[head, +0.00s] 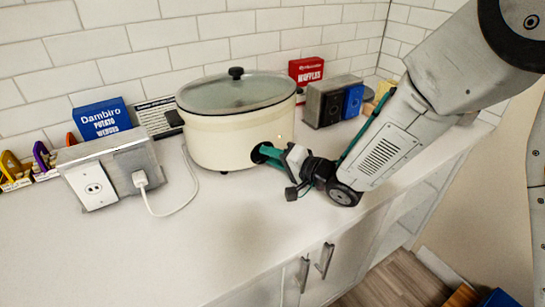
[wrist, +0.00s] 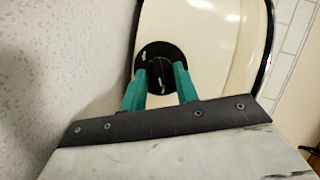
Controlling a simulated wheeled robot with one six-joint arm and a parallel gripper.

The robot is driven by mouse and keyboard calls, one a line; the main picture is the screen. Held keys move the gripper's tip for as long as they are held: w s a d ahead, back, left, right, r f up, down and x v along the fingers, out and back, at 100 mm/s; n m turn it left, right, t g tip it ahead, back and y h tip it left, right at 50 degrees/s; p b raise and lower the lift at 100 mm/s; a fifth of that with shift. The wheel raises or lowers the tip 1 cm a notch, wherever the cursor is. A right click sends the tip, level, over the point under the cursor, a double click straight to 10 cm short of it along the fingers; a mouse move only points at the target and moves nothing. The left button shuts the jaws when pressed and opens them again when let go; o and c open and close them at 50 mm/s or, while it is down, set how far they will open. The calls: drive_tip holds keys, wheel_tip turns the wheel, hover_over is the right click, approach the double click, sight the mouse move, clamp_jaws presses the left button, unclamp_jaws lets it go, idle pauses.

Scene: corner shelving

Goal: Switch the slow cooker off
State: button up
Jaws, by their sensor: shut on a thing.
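The cream slow cooker (head: 222,140) with a glass lid and black lid knob stands on the white counter. Its black control dial (wrist: 158,72) is on the front side; in the head view the dial (head: 262,152) is partly hidden by my gripper. My gripper (head: 266,153) reaches the dial from the right. In the wrist view the two green fingers of my gripper (wrist: 160,75) sit on either side of the dial's middle and are shut on it. The slow cooker also fills the top of the wrist view (wrist: 215,50).
A blue potato wedges box (head: 102,118), a red waffles box (head: 306,70) and a grey and black appliance (head: 330,100) stand along the wall. The front counter (head: 200,245) is clear.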

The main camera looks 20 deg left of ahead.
drive_tip(key=n, duration=0.1)
drive_tip(key=n+h, duration=0.1)
drive_tip(key=n, duration=0.1)
drive_tip(key=shift+s+a+r+t+h, duration=0.15)
drive_tip(key=shift+r+t+h, duration=0.1)
drive_tip(key=shift+t+h, duration=0.15)
drive_tip(key=shift+s+r+n+h, duration=0.1)
drive_tip(key=shift+n+h, duration=0.5)
drive_tip(key=shift+n, duration=0.5)
drive_tip(key=n+t+h, duration=0.1)
drive_tip(key=n, duration=0.1)
drive_tip(key=n+t+h, duration=0.1)
drive_tip(key=n, duration=0.1)
drive_tip(key=shift+s+a, duration=0.2)
drive_tip(key=shift+n+t, duration=0.3)
drive_tip(key=o, duration=1)
drive_tip(key=v, duration=0.8)
drive_tip(key=shift+a+r, duration=0.1)
